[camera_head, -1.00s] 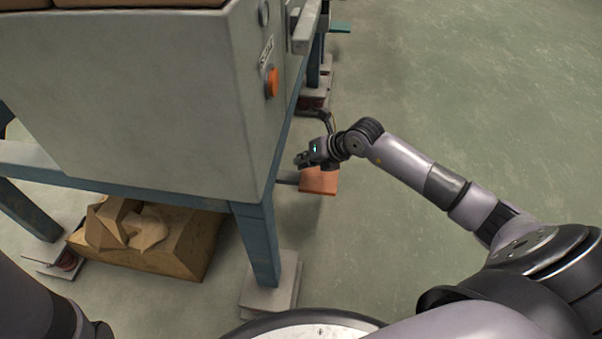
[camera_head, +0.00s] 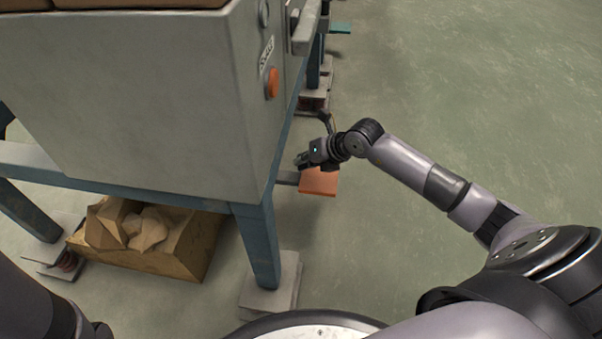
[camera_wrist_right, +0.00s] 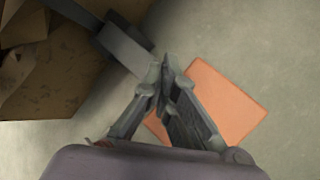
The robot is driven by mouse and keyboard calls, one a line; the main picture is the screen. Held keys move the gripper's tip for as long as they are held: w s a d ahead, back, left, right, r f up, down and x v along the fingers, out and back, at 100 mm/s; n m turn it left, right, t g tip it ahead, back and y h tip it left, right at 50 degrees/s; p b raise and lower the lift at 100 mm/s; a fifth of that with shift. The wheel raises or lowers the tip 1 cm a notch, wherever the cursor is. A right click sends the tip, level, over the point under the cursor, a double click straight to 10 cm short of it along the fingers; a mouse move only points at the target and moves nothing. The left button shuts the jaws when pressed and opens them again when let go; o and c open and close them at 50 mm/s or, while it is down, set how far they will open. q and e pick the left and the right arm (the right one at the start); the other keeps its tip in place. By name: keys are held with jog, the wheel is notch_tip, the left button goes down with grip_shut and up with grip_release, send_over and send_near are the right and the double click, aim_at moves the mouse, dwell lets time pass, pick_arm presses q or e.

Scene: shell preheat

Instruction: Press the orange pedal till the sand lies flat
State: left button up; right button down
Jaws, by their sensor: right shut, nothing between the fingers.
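The orange pedal (camera_head: 319,182) is a flat plate low beside the machine's blue frame, joined to it by a short bar. It also shows in the wrist view (camera_wrist_right: 230,100), partly behind the fingers. My right gripper (camera_head: 301,163) is shut and empty. In the head view it overlaps the pedal's upper edge; in the wrist view its fingertips (camera_wrist_right: 163,75) lie at the pedal's left edge. I cannot tell whether it touches the pedal. Brown material (camera_head: 140,3) shows at the top edge of the grey machine; I cannot tell how flat it lies. My left gripper is out of view.
The grey machine box (camera_head: 150,100) with an orange button (camera_head: 271,83) stands on a blue frame (camera_head: 262,245). A brown box (camera_head: 190,260) with tan lumps (camera_head: 148,232) sits beneath. A green pedal (camera_head: 341,28) lies farther off. The floor to the right is clear.

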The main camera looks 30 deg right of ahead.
aim_at(308, 175)
jog(key=shift+f, duration=0.4)
jog(key=shift+s+d+f+b, duration=0.15)
jog(key=shift+f+b, duration=0.4)
jog(key=shift+f, duration=0.8)
jog(key=shift+s+f+b, duration=0.1)
jog(key=shift+f+b, duration=0.45)
jog(key=shift+f, duration=0.75)
dwell(2.0)
jog(key=shift+r, duration=0.1)
jog(key=shift+w+r+p, duration=0.2)
jog(key=shift+r+p, duration=2.7)
jog(key=shift+p, duration=0.1)
